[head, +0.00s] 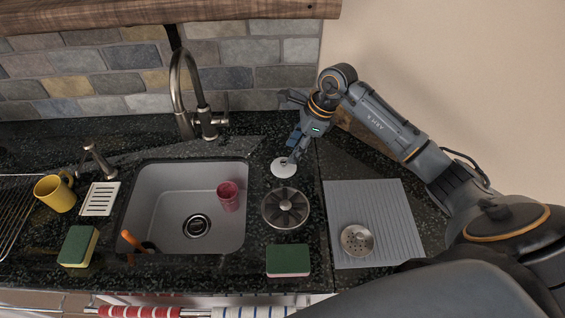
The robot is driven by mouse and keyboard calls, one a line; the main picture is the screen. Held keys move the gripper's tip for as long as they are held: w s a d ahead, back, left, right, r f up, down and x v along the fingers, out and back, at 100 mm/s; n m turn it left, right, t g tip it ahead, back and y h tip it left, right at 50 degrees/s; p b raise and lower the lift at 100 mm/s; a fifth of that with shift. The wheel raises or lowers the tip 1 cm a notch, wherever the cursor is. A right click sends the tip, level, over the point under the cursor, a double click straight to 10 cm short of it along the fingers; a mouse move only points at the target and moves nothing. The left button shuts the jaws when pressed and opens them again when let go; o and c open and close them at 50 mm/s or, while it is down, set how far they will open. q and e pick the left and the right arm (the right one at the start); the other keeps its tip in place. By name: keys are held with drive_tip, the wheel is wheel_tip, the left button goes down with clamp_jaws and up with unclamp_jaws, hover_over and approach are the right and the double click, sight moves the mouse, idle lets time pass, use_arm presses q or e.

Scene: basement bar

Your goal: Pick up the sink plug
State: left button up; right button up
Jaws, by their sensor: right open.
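A small white disc, which looks like the sink plug (281,170), lies flat on the dark counter right of the sink (232,177). My right gripper (294,157) reaches down over it from behind and to the right, its fingers open. The fingertips are close to the disc and cover part of its upper right side. I cannot tell whether they touch it. My left gripper is out of view.
A round grey ribbed piece (285,208) lies just in front of the disc. A perforated strainer (357,241) rests on a grey ribbed mat (390,205). A sponge (288,261), yellow mug (55,194), faucet (184,119) and a red cup (228,197) in the sink stand around.

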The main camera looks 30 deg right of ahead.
sight(284, 161)
drive_tip(key=shift+a+p+x, duration=0.2)
drive_tip(key=shift+p+x, duration=0.95)
drive_tip(key=x, duration=0.2)
drive_tip(key=shift+w+f+p, duration=0.2)
drive_tip(key=shift+f+p, duration=0.15)
drive_tip(key=shift+f, duration=0.15)
drive_tip(key=c, duration=0.9)
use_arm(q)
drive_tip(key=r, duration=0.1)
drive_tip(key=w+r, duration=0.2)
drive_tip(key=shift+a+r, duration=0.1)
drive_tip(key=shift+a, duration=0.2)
use_arm(e)
clamp_jaws()
